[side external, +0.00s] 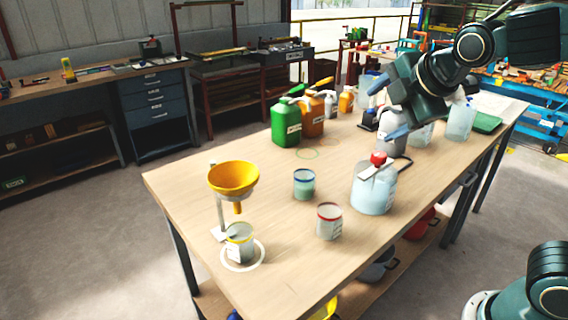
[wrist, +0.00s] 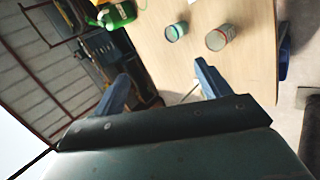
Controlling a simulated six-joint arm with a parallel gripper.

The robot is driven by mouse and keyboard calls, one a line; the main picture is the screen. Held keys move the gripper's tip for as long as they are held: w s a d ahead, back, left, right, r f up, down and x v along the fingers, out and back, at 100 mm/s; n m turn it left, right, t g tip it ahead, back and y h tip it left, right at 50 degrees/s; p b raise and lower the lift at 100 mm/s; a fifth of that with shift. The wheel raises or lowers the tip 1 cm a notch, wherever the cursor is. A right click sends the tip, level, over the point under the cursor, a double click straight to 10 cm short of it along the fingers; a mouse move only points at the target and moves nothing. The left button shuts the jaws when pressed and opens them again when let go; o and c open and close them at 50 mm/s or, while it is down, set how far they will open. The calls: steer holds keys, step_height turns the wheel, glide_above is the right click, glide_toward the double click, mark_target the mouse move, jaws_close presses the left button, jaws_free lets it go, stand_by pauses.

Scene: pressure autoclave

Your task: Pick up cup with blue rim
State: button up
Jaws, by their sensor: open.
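The cup with the blue rim (side external: 304,185) stands upright on the wooden table (side external: 370,235), near its middle. It holds something greenish. In the wrist view the blue-rimmed cup (wrist: 175,32) is near the top, beyond the fingertips. The cup with the red rim (side external: 329,221) stands just in front and to the right of it; it also shows in the wrist view (wrist: 219,37). My gripper (side external: 377,110) is open and empty, above the table's far right part, up and to the right of the blue-rimmed cup. In the wrist view its two blue fingers (wrist: 162,82) are spread apart.
A clear jug with a red cap (side external: 374,187) stands right of the cups. A yellow funnel (side external: 234,179) on a stand is over a yellow-rimmed cup (side external: 239,243) at left. Green (side external: 286,124) and orange (side external: 312,116) canisters stand behind. Bare table surrounds the blue-rimmed cup.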

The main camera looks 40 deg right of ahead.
steer(key=w+a+n+t+h, duration=0.2)
steer(key=w+n+t+h, duration=0.15)
steer(key=w+n, duration=1.1)
step_height(320, 180, down, 22)
steer(key=s+n, duration=0.2)
steer(key=shift+f+y, duration=0.2)
steer(key=shift+y, duration=0.25)
steer(key=shift+a+n+t, duration=0.1)
steer(key=shift+n+t, duration=0.15)
glide_toward(301, 173)
steer(key=shift+x, duration=1.85)
steer(key=shift+x, duration=2.75)
